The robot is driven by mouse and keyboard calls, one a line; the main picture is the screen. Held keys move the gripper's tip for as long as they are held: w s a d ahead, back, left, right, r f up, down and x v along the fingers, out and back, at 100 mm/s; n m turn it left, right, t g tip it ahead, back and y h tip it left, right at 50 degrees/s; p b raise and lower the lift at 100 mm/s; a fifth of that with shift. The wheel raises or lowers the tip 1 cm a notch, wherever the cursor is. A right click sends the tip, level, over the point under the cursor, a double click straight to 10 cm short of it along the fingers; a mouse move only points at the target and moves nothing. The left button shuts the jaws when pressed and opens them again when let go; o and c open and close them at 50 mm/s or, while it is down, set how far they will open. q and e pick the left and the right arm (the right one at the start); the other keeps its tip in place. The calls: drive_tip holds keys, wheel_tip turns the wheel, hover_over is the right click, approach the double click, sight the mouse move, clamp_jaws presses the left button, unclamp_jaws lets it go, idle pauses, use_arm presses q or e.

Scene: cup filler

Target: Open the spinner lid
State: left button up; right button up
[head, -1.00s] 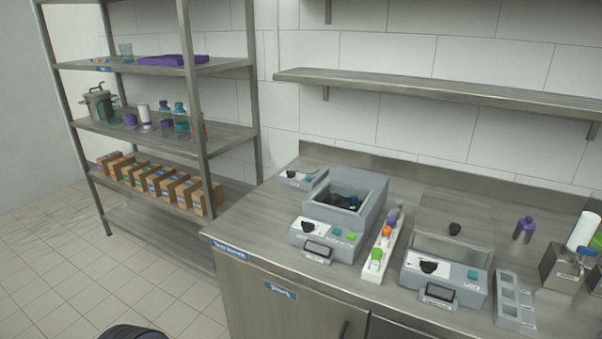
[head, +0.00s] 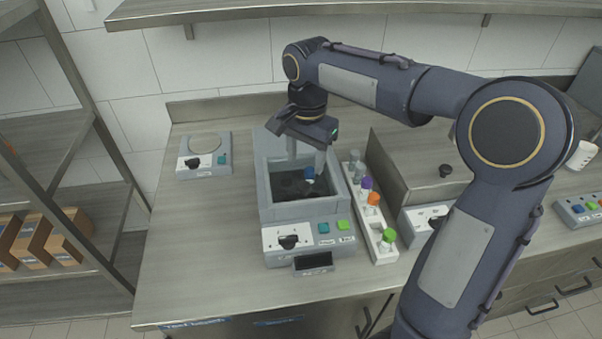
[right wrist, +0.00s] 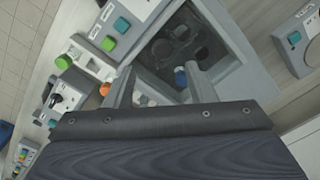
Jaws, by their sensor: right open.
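The spinner (head: 268,215) is a grey box on the counter with a square opening, a dark interior, and a front panel with a black knob and green and teal buttons. Dark round holes show inside it in the right wrist view (right wrist: 222,18). My left gripper is out of view.
A white rack (head: 381,243) with purple, orange and green caps stands right of the spinner. A small scale-like device (head: 204,160) stands to the left. A grey panelled device (head: 398,185) is further right, partly behind my right arm. The counter's front left is clear.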

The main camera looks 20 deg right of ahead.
sight(304, 184)
drive_tip(key=shift+w+f, duration=0.15)
drive_tip(key=shift+w, duration=0.2)
drive_tip(key=shift+f+m, duration=0.3)
drive_tip(key=shift+f, duration=0.05)
wheel_tip(304, 184, down, 7)
drive_tip(key=shift+r, duration=0.1)
drive_tip(key=shift+s, duration=0.1)
drive_tip(key=shift+c, duration=0.4)
clamp_jaws()
